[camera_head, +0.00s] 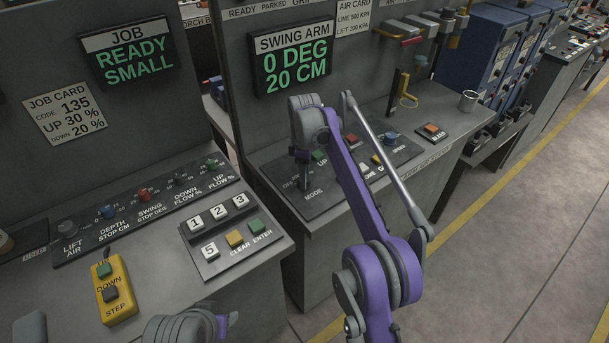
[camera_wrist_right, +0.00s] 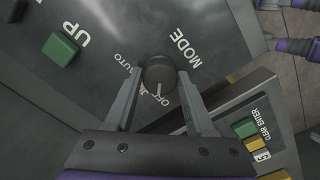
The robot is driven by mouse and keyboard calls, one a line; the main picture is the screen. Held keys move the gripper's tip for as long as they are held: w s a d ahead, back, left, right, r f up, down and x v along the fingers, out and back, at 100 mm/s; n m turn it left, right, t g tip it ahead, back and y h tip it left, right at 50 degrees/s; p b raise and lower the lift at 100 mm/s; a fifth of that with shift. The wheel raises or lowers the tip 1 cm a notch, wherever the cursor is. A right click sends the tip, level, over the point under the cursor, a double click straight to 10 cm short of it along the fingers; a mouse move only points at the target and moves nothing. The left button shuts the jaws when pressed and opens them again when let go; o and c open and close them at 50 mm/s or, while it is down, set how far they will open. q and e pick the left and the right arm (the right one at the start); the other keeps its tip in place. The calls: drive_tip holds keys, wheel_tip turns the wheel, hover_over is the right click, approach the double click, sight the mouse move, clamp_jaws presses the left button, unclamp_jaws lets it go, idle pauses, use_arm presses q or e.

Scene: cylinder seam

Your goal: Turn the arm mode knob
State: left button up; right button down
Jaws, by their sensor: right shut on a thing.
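The arm mode knob (camera_wrist_right: 161,73) is a dark round knob with a white pointer line, on the dark panel beside the label MODE in the right wrist view. Its line points toward the bottom of that view, near the OFF lettering; AUTO is printed to its left. My right gripper (camera_wrist_right: 160,80) has one finger on each side of the knob and is shut on it. In the head view my right gripper (camera_head: 304,178) reaches down to the swing arm panel above MODE and hides the knob.
The swing arm display (camera_head: 293,59) reads 0 DEG, 20 CM. A green UP button (camera_wrist_right: 61,48) sits near the knob. Other buttons and a blue knob (camera_head: 390,138) are to the right. The keypad (camera_head: 222,235) is on the left console.

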use_arm(q)
drive_tip(key=shift+w+r, duration=0.1)
drive_tip(key=shift+r, duration=0.05)
use_arm(e)
drive_tip(key=shift+m, duration=0.3)
drive_tip(key=m+p, duration=0.1)
drive_tip(key=m, duration=0.2)
drive_tip(key=shift+r+p, duration=0.15)
drive_tip(key=shift+p, duration=0.2)
use_arm(q)
drive_tip(key=r, duration=0.1)
drive_tip(key=w+r+p, duration=0.1)
drive_tip(key=r, duration=0.1)
drive_tip(key=shift+w+r, duration=0.1)
drive_tip(key=shift+r, duration=0.2)
use_arm(e)
drive_tip(key=m, duration=0.5)
drive_tip(key=shift+c, duration=1.2)
unclamp_jaws()
